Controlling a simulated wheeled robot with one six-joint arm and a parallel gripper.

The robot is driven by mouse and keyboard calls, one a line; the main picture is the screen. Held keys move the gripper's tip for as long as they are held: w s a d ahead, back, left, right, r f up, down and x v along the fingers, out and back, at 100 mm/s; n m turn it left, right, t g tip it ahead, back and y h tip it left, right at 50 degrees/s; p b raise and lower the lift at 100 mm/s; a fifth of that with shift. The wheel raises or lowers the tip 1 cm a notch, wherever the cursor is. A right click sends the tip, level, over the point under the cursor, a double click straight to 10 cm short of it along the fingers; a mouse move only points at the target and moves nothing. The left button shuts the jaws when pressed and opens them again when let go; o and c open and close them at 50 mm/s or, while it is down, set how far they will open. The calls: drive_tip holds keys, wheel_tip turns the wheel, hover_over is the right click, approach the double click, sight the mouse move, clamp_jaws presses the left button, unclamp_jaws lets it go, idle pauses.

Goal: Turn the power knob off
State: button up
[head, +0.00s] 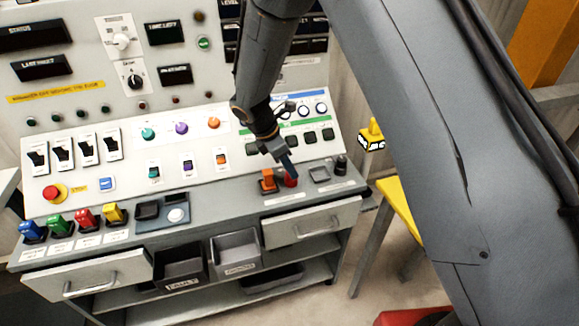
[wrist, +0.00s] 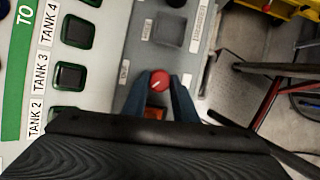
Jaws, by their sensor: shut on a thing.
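A round red knob (wrist: 160,81) with a short white pointer mark sits between my two blue fingers in the wrist view. The mark slants toward the lower left. The red knob also shows in the head view (head: 291,181), on the ledge at the right of the console. My gripper (head: 288,168) reaches down from above, its fingers closed on the sides of the knob. The small labels beside the knob are too blurred to read surely, so I cannot tell its setting from them.
An orange switch (head: 268,181) stands close left of the knob. A grey square pad (head: 319,174) and a black knob (head: 341,164) are to its right. Green-framed tank buttons (wrist: 70,76) are on the sloped panel. A yellow stool (head: 402,205) stands right of the console.

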sight(281, 173)
drive_tip(key=m, duration=0.2)
drive_tip(key=m+g, duration=0.1)
drive_tip(key=m+g+b, duration=0.1)
drive_tip(key=m, duration=0.1)
drive_tip(key=shift+w+m, duration=0.25)
drive_tip(key=shift+m, duration=0.05)
drive_tip(key=shift+w+m+g+b, duration=0.1)
drive_tip(key=shift+m+g+b, duration=0.6)
drive_tip(key=shift+m, duration=1.5)
drive_tip(key=o, duration=1)
drive_tip(key=shift+o, duration=0.2)
drive_tip(key=shift+r, duration=0.15)
drive_tip(key=b+v, duration=0.1)
drive_tip(key=v, duration=0.6)
drive_tip(key=shift+w+r+b, duration=0.2)
drive_tip(key=shift+r+b, duration=0.05)
drive_tip(key=shift+b, duration=0.1)
